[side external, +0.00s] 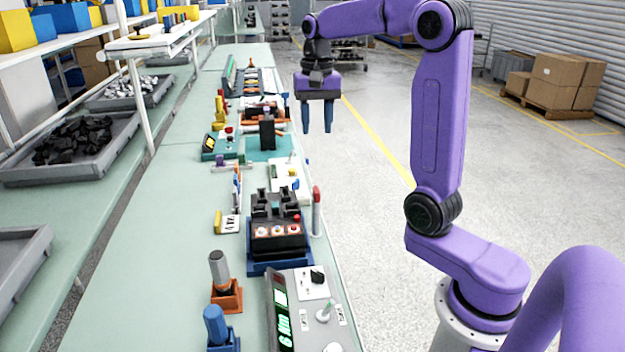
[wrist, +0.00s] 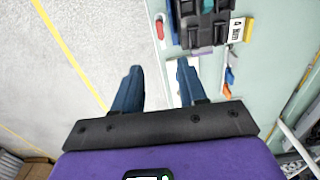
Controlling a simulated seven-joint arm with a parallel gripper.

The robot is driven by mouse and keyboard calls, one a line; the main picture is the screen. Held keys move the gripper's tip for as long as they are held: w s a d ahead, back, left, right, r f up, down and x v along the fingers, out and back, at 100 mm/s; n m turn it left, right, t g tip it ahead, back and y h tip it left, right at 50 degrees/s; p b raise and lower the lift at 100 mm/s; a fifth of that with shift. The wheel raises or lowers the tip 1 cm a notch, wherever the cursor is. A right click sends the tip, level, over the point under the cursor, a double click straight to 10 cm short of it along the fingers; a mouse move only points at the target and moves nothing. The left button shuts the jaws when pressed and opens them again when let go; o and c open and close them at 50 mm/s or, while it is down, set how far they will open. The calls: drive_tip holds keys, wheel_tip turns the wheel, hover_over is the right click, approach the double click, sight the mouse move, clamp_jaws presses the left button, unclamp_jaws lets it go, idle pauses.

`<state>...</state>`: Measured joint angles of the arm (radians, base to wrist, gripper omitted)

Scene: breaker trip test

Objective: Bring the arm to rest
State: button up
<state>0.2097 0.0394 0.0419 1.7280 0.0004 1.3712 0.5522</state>
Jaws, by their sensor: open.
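My gripper (side external: 317,117) has two blue fingers that point down and stand apart, with nothing between them. In the side external view it hangs in the air to the right of the bench edge, over the floor. In the wrist view my gripper (wrist: 158,88) shows both fingers spread, the left one over bare floor and the right one near the bench edge. The breaker unit (side external: 277,236) sits on the bench in a blue holder. In the wrist view a dark device (wrist: 205,22) lies at the top, beyond the fingertips; I cannot tell if it is the same unit.
The green bench (side external: 165,245) carries a grey meter box (side external: 306,308) with a green display, an upright blue-handled tool (side external: 215,325) and a black upright block (side external: 267,133). Grey bins (side external: 70,150) stand at left. Open floor (side external: 370,200) lies right of the bench; cardboard boxes (side external: 570,70) are far back.

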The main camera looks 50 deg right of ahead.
drive_tip(key=s+a+f+n, duration=0.3)
drive_tip(key=s+a+n, duration=0.15)
drive_tip(key=a, duration=0.25)
drive_tip(key=s+a+f+n, duration=0.2)
drive_tip(key=s+a+n, duration=0.2)
drive_tip(key=a+n, duration=0.2)
drive_tip(key=s+a+f+n, duration=0.1)
drive_tip(key=s+f+n, duration=0.2)
drive_tip(key=s, duration=0.6)
drive_tip(key=s+a+f+n, duration=0.1)
drive_tip(key=s+f+n, duration=0.2)
drive_tip(key=s+n, duration=0.5)
drive_tip(key=shift+s+a+f, duration=0.15)
drive_tip(key=shift+s+a, duration=0.2)
drive_tip(key=shift+s, duration=0.15)
